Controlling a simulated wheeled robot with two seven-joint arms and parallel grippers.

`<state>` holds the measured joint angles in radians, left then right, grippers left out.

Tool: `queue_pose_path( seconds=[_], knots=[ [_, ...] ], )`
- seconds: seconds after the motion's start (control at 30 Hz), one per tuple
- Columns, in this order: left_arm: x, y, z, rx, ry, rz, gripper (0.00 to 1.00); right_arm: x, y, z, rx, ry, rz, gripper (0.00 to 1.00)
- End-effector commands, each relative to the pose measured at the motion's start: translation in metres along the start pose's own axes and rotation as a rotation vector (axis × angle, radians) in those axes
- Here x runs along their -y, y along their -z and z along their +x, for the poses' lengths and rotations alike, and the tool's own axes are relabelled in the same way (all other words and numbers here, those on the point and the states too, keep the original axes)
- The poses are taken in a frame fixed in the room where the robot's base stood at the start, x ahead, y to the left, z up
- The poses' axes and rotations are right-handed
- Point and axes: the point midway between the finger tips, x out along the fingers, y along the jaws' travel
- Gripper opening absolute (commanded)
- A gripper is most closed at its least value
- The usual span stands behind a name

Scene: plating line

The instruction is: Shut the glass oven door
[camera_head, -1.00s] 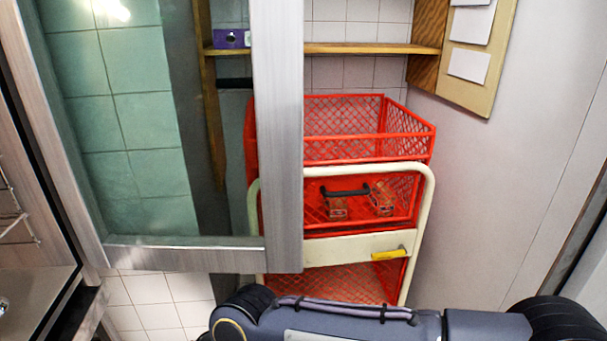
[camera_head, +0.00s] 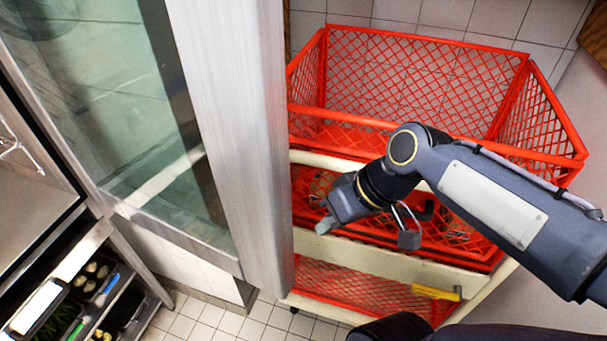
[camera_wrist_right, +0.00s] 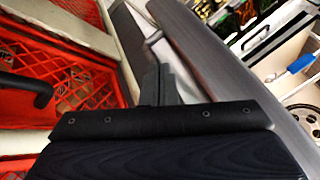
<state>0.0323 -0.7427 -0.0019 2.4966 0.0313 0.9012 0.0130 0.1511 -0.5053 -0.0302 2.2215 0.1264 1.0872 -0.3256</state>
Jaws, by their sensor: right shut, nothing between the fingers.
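The glass oven door (camera_head: 235,120) stands open at the left of the head view, a glass pane in a wide brushed-metal frame. Its frame also shows as a grey bar in the right wrist view (camera_wrist_right: 205,60). My right gripper (camera_head: 326,224) is shut and empty, just right of the door's outer edge and in front of the red cart. In the right wrist view its closed fingers (camera_wrist_right: 160,82) point along the door frame. I cannot tell whether they touch it. My left gripper is out of view.
A cart with red mesh baskets (camera_head: 540,110) stands close right of the door, behind my right arm. A yellow tag (camera_head: 436,292) is on its cream frame. Lower left is a rack of food bins (camera_head: 85,300). Tiled floor shows below the door.

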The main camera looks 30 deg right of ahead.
Motion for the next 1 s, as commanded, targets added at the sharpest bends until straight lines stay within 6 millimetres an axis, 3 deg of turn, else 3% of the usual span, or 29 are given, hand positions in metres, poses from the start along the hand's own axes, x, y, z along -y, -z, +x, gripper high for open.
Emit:
queue_pose_path(
  seconds=[0.03, 0.2, 0.3, 0.43, 0.67, 1.0],
  knots=[
    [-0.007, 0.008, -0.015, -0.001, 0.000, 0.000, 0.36, -0.005, 0.028, -0.023, 0.037, 0.027, -0.037, 0.00],
    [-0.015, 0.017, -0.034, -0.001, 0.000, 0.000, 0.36, -0.036, 0.088, -0.059, 0.103, 0.150, -0.219, 0.00],
    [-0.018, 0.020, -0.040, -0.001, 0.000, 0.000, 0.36, -0.052, 0.109, -0.069, 0.110, 0.206, -0.300, 0.00],
    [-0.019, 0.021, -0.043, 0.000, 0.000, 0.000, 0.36, -0.062, 0.120, -0.072, 0.109, 0.244, -0.360, 0.00],
    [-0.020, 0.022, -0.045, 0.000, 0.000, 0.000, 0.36, -0.056, 0.116, -0.044, 0.110, 0.252, -0.372, 0.00],
    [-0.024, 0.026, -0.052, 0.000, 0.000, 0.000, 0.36, -0.040, 0.104, 0.025, 0.111, 0.250, -0.370, 0.00]
  ],
)
